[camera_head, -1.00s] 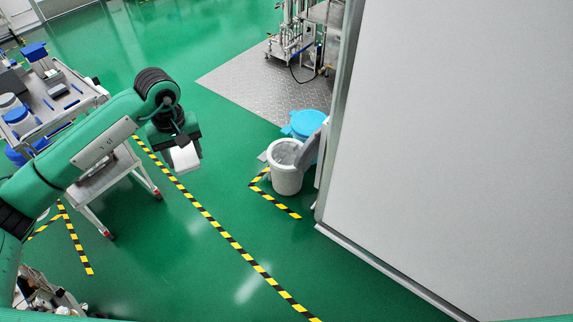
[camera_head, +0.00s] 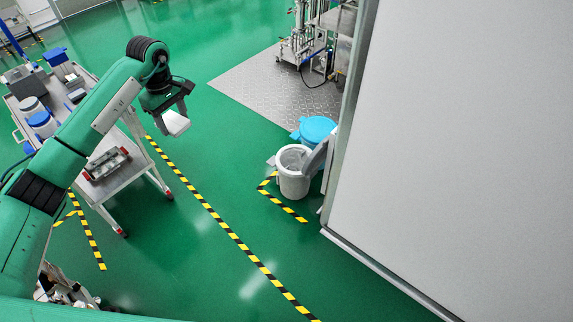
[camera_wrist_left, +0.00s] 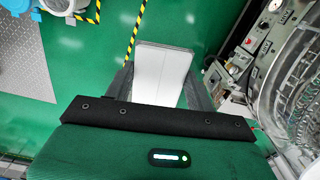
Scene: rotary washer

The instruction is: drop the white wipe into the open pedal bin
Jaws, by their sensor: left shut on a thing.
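The white wipe (camera_head: 175,123) is a flat white piece held in my left gripper (camera_head: 173,108), above the green floor. In the left wrist view, the wipe (camera_wrist_left: 160,75) sits between the two dark fingers of my left gripper (camera_wrist_left: 158,90), which is shut on it. The open pedal bin (camera_head: 293,184) is a white bucket on the floor, right of and apart from the gripper. Its lid is tilted up on the right side and its mouth faces up. My right gripper is not in view.
A blue-lidded container (camera_head: 316,129) stands behind the bin. A large pale panel (camera_head: 460,150) rises to its right. A cart (camera_head: 122,168) with jars and tools is at the left. Yellow-black tape (camera_head: 236,242) crosses the open floor.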

